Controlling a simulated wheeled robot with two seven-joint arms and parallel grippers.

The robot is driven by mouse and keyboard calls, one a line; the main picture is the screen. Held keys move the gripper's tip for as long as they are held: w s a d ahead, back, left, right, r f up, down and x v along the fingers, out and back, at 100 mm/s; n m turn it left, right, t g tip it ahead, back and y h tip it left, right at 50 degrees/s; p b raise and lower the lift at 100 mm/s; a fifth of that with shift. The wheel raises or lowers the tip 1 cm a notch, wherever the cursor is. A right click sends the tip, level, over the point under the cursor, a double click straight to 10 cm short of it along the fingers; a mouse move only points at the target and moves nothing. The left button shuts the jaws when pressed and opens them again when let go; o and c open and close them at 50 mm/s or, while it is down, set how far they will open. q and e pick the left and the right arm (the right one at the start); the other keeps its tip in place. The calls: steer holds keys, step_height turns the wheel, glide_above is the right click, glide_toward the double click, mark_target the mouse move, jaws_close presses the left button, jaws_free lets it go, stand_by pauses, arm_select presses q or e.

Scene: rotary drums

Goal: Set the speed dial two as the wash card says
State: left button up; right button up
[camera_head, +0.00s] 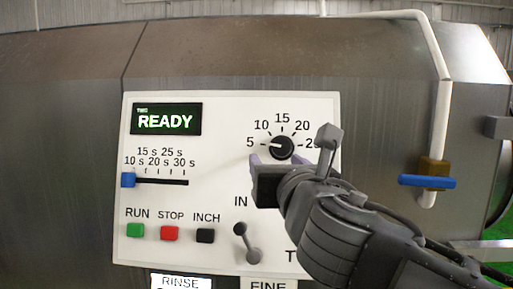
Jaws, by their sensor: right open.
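The speed dial (281,147) is a round black knob on the white control panel (225,215), under a scale marked 5, 10, 15, 20 and a partly covered 25. Its white pointer points left, close to the 5. My right gripper (276,162) is open just below and in front of the dial; its pale fingertips are near the knob's lower edge. I cannot tell whether they touch it. My right arm covers the panel's lower right. The screen (167,119) reads READY, with small text above it. No wash card can be made out. My left gripper is not in view.
A blue slider (128,180) sits at the left end of its track. Green (135,230), red (169,233) and black (205,236) buttons line the panel below, beside a grey lever (247,243). A blue-handled valve (427,182) is at right. RINSE and FINE labels show at the bottom edge.

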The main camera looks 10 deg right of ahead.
mark_target(282, 149)
steer(key=w+d, duration=0.1)
steer(key=w, duration=0.1)
steer(key=w+d+n+h+p, duration=0.1)
steer(key=w, duration=0.2)
steer(key=w+d+n+p, duration=0.1)
steer(key=w, duration=0.1)
steer(key=shift+w+d+r+h, duration=0.1)
steer(key=shift+w+r+h, duration=0.1)
steer(key=shift+w+h, duration=0.15)
stand_by(0.5)
steer(key=shift+n, duration=0.3)
steer(key=shift+c, duration=0.2)
jaws_close()
